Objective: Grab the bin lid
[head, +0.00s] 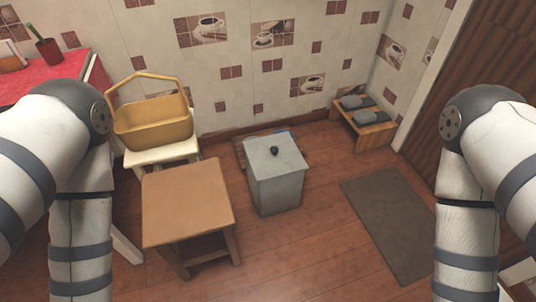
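The bin (280,192) is a grey box-shaped container standing on the wooden floor ahead, near the tiled wall. Its flat grey lid (263,160) is on top and has a small dark round knob (274,150) near the middle. The lid looks seated on the bin. Both my arms show at the left and right edges of the head view, bent downward. Neither gripper is in the picture, and nothing of mine is near the lid.
A brown-topped stool (187,198) stands left of the bin. Behind it a yellow basket (152,127) sits on a white stool (163,153). A grey mat (392,222) lies on the right, and a low wooden rack (366,133) holds slippers. Floor before the bin is clear.

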